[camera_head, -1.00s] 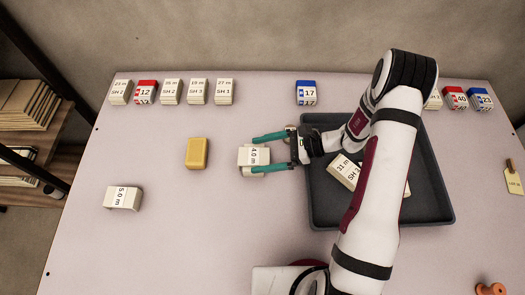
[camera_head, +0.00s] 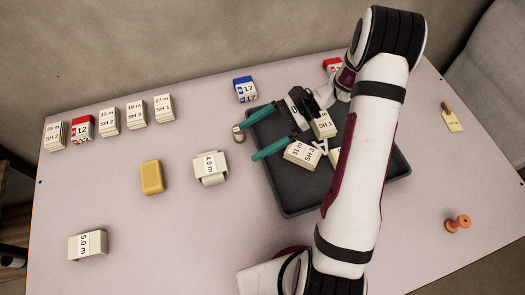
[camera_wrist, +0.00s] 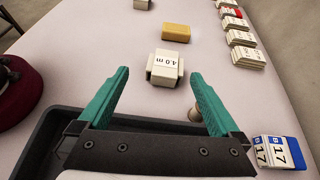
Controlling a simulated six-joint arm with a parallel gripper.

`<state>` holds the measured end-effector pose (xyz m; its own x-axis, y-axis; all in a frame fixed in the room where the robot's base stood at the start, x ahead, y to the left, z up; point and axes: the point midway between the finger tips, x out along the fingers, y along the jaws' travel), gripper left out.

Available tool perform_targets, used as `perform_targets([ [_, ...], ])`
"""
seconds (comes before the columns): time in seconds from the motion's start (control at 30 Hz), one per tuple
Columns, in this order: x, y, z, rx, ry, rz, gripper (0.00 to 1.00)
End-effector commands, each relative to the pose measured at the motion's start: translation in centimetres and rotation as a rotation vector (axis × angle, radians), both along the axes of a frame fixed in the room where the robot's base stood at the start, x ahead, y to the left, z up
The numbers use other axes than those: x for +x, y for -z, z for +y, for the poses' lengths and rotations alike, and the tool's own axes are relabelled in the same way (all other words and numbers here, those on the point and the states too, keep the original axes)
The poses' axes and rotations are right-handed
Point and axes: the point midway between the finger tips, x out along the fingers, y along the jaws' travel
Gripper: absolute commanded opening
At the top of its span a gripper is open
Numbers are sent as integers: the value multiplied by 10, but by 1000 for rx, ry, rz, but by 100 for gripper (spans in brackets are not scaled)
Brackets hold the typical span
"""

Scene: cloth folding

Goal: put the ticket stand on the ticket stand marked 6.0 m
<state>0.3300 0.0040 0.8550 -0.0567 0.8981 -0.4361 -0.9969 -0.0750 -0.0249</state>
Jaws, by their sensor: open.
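A cream ticket stand marked 4.0 m (camera_head: 208,165) lies left of the tray and also shows in the wrist view (camera_wrist: 165,63). Its outline is stepped, as if one block lies across another; I cannot tell for sure. Another cream stand (camera_head: 88,245) at the front left seems to read 5.0 m. No label clearly reads 6.0 m. My gripper (camera_head: 246,143) is open and empty, its teal fingers pointing at the 4.0 m stand from the right, apart from it. In the wrist view the fingers (camera_wrist: 159,73) are spread on either side of the stand's near end.
A yellow block (camera_head: 151,177) lies left of the 4.0 m stand. A dark tray (camera_head: 295,203) holds cream card blocks under my arm. A small brass piece (camera_head: 239,134) is near one fingertip. Card stacks line the back; a blue 17 stack (camera_head: 245,89) stands behind the tray.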

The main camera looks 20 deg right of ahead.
Motion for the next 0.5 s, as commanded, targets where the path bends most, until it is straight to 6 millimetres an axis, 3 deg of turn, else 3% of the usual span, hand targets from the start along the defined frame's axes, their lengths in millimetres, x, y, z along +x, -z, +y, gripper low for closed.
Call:
perform_targets([
  [0.07,-18,-34,16,-100,-125,-67,99],
  [0.23,-102,-99,47,-414,-479,-282,99],
  [0.3,-137,-111,48,-544,-604,-389,99],
  [0.4,-175,-117,43,-695,-735,-528,99],
  [0.5,-195,-115,35,-789,-807,-619,99],
])
